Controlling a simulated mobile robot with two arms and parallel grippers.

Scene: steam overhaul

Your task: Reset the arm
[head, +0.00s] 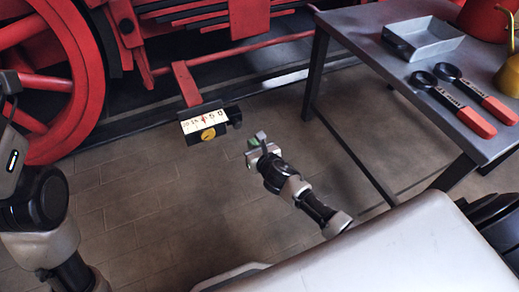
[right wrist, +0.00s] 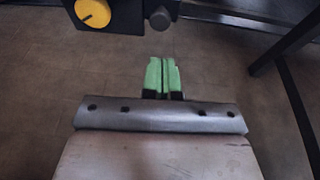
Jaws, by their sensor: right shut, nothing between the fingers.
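My right gripper (head: 257,141) is in the middle of the head view, above the brick floor. It is empty. In the right wrist view its green fingertips (right wrist: 162,75) lie side by side and are shut. A dark control box (head: 194,140) with a pale marked plate (head: 204,121) and a yellow knob (head: 208,134) is to the left of the gripper, apart from it. The yellow knob also shows at the top of the right wrist view (right wrist: 93,13). My left arm shows at the left edge of the head view, but its gripper is out of view.
A red locomotive wheel (head: 88,62) and red frame parts fill the back left. A dark table (head: 384,62) at the right holds a grey tray (head: 428,46), two red-handled tools (head: 480,122) and red and yellow vessels. The floor (head: 130,190) around my right gripper is clear.

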